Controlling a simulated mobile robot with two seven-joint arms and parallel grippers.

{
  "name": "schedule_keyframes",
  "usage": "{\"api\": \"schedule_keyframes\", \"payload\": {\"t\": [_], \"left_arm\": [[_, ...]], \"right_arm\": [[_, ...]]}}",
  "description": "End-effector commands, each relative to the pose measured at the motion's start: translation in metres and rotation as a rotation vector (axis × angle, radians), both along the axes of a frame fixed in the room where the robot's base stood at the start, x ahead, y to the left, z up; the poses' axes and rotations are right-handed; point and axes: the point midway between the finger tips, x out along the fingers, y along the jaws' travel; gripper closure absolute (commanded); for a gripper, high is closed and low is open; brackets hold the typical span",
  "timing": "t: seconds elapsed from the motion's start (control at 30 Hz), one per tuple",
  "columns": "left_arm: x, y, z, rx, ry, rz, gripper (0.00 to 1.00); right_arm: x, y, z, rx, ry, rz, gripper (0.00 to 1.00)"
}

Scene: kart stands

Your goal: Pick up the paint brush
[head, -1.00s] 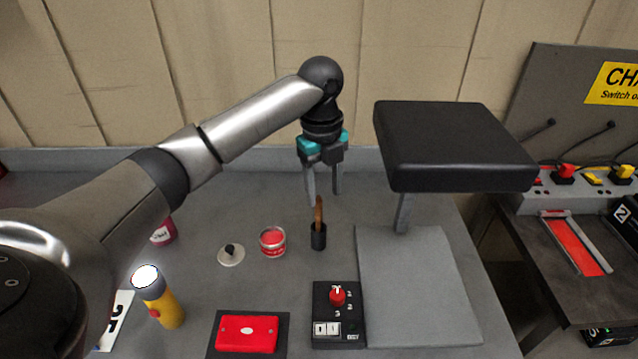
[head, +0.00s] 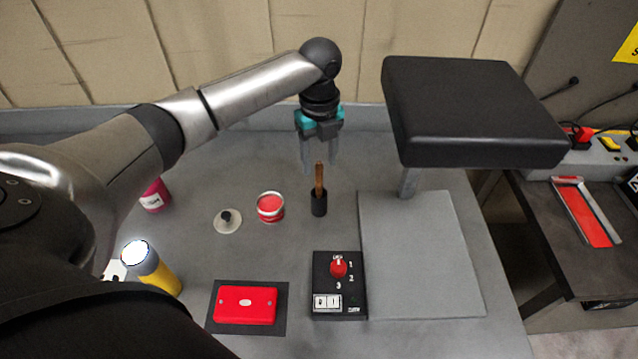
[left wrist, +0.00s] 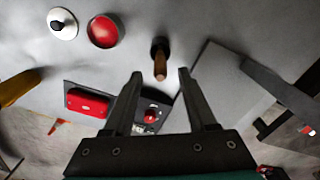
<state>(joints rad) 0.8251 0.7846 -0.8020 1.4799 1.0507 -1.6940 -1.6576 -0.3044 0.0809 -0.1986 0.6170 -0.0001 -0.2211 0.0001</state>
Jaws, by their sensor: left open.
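The paint brush stands upright in a small black cup (head: 319,207), its brown wooden handle (head: 319,176) pointing up. In the left wrist view the handle (left wrist: 160,68) shows just beyond and between the fingertips, with the cup (left wrist: 159,45) behind it. My left gripper (head: 320,168) points down, open and empty, just above and behind the handle top; in the wrist view its two fingers (left wrist: 160,73) are spread wide. I cannot tell whether the handle top is between the fingers. The bristles are hidden in the cup. My right gripper is not in view.
A black switch box (head: 338,290) and a red box (head: 246,305) are in front. A black padded block on a stand (head: 470,105) rises close on the right. A yellow torch (head: 160,275) stands front left.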

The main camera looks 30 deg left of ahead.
Motion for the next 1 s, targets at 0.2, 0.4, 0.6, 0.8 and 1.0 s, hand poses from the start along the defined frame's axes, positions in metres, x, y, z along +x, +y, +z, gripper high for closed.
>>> {"api": "schedule_keyframes", "payload": {"t": [0.2, 0.4, 0.6, 0.8, 1.0], "left_arm": [[0.0, 0.001, -0.022, -0.001, 0.003, 0.0, 0.43], [0.0, 0.002, -0.05, 0.001, 0.001, -0.001, 0.43], [0.001, 0.001, -0.054, 0.0, -0.002, -0.002, 0.43], [0.001, 0.002, -0.054, 0.0, -0.001, -0.001, 0.54], [0.001, 0.002, -0.054, 0.0, -0.001, -0.001, 0.77]], "right_arm": [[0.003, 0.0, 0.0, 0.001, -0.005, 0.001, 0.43], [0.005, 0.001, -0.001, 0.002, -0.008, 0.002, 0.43], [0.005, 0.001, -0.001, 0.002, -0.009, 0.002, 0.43], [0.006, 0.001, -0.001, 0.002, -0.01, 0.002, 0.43], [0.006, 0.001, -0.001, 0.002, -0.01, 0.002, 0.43]]}}
